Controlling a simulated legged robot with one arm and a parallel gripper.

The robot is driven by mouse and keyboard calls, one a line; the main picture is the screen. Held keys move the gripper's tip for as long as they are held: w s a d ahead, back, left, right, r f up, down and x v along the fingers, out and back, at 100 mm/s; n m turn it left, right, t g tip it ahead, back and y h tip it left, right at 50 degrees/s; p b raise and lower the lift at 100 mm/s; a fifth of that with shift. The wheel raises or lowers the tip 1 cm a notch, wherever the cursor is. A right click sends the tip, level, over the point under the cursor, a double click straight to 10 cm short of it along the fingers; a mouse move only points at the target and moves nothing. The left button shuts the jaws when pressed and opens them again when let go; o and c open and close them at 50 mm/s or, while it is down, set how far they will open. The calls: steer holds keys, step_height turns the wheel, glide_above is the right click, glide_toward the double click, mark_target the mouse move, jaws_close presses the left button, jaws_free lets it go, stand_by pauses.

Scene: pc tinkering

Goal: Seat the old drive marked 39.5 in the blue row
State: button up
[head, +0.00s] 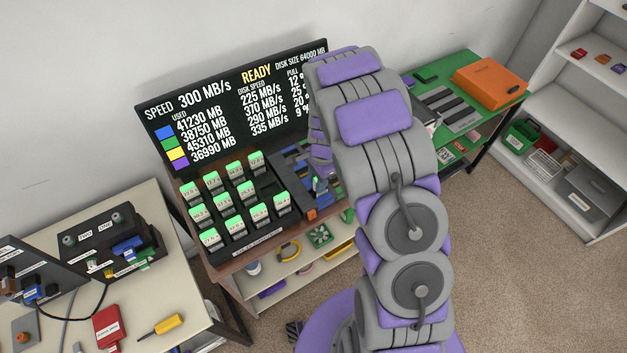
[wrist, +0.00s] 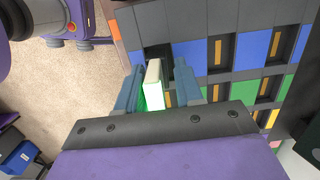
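A thin pale drive with a green-lit end (wrist: 154,88) stands between the two fingers of my gripper (wrist: 158,82) in the wrist view. The fingers are apart, with a gap on the drive's right side, where an orange contact shows. The drive's number is not readable. Beyond it is a dark opening beside the blue tiles (wrist: 187,55) of the slotted rack. I cannot tell how deep the drive sits. In the head view the rack (head: 295,165) is partly hidden by my arm, and a small green glow (head: 316,182) shows there.
A black holder (head: 237,245) left of the rack carries several green-lit drives in rows, with a gap in its middle row. The display (head: 235,95) behind reads READY and 300 MB/s. Shelves below hold small parts. A green table (head: 478,112) stands to the right.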

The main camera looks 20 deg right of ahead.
steer(key=shift+d, duration=0.45)
steer(key=o, duration=0.3)
steer(key=shift+d, duration=0.35)
steer(key=shift+o, duration=1.3)
steer(key=shift+a, duration=0.5)
steer(key=shift+a+r, duration=0.1)
steer(key=shift+a, duration=0.5)
steer(key=shift+d+r, duration=0.2)
steer(key=shift+r, duration=0.1)
steer(key=r+p, duration=0.1)
steer(key=d+r+p, duration=0.1)
steer(key=r, duration=0.1)
steer(key=shift+d+r, duration=0.2)
steer(key=r+p, duration=0.2)
steer(key=r, duration=0.1)
steer(key=shift+a+r, duration=0.15)
steer(key=shift+a, duration=0.25)
steer(key=shift+a+r, duration=0.35)
steer(key=shift+d+f, duration=0.1)
steer(key=shift+d, duration=0.3)
steer(key=s+r+b, duration=0.2)
steer(key=s+b, duration=0.2)
steer(key=s, duration=0.7)
steer(key=s+r+b, duration=0.3)
steer(key=s+b, duration=0.1)
steer(key=s, duration=0.7)
steer(key=shift+d, duration=0.15)
